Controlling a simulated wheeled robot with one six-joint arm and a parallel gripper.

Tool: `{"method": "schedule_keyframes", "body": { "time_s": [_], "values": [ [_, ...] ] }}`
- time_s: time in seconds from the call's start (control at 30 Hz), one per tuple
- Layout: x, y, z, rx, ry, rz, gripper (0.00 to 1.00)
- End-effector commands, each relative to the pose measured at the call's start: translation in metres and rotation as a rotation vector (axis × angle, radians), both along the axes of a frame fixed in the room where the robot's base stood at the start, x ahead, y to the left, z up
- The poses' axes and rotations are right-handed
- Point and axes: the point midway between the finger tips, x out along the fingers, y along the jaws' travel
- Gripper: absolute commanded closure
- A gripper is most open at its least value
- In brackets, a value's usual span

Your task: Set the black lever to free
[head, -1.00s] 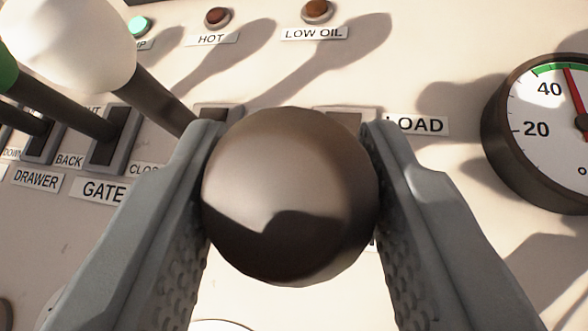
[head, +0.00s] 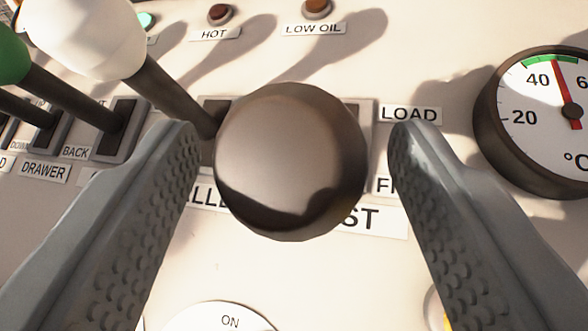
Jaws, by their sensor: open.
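The black lever's round dark knob (head: 290,162) fills the middle of the head view and hides its own shaft and most of its slot. A LOAD label (head: 410,114) lies to its upper right. Below that is a label starting with F (head: 384,186), partly hidden by the right finger. My gripper (head: 296,145) is open, with one finger on each side of the knob and a clear gap on both sides. Which end of the slot the lever is at cannot be told.
A white-knobbed lever (head: 85,35) and a green-knobbed lever (head: 12,55) stand close on the left. A round gauge (head: 545,120) is at the right. HOT and LOW OIL lamps (head: 317,9) sit at the top. A round ON plate (head: 222,318) is at the bottom.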

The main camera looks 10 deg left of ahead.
Motion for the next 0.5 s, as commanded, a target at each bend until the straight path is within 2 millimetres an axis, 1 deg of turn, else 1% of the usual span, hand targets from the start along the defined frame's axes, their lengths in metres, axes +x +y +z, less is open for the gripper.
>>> {"method": "schedule_keyframes", "body": {
  "time_s": [0.4, 0.5],
  "values": [
    [-0.078, 0.001, 0.01, -0.002, 0.0, -0.004, 0.42],
    [-0.095, 0.001, 0.013, -0.002, -0.001, -0.004, 0.42]
  ]
}}
